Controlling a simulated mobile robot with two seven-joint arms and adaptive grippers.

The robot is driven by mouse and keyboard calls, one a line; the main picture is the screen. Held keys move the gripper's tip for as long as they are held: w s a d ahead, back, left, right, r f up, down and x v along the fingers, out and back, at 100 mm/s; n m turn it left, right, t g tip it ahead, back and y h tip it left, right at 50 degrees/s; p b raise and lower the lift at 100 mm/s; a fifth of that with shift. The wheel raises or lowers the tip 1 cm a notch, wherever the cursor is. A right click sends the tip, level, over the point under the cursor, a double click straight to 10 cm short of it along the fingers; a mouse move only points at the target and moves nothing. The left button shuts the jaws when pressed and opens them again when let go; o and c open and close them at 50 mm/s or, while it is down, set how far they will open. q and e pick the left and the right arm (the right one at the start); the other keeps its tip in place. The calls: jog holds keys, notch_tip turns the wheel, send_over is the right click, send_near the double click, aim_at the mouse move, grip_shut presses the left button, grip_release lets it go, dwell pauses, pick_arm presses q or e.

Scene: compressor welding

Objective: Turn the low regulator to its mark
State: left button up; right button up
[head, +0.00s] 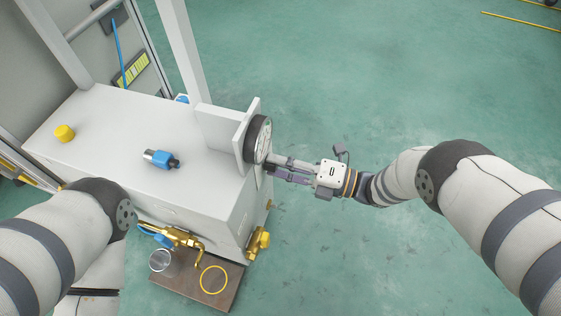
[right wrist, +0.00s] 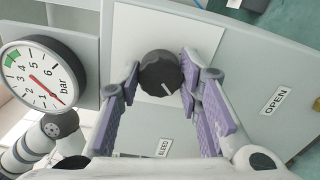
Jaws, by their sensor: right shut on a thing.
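The low regulator's knob (right wrist: 159,72) is black and round, with a white line toward its lower right edge in the right wrist view. My right gripper (head: 272,169) reaches in from the right and is shut on this knob, one finger on each side. A round dial gauge (right wrist: 38,76) marked "bar" is left of the knob in the right wrist view. It has a green band at its upper left, and its red needle lies toward the lower right. The gauge's dark rim (head: 252,140) shows in the head view. My left gripper is not visible.
The grey cabinet top (head: 105,140) holds a yellow cap (head: 64,133) and a blue fitting (head: 160,159). The green floor at right is clear.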

jog(key=shift+w, duration=0.1)
jog(key=o, duration=1.2)
jog(key=shift+c, duration=0.2)
jog(key=shift+d, duration=0.1)
jog(key=v, duration=1.2)
jog(key=shift+r, duration=0.1)
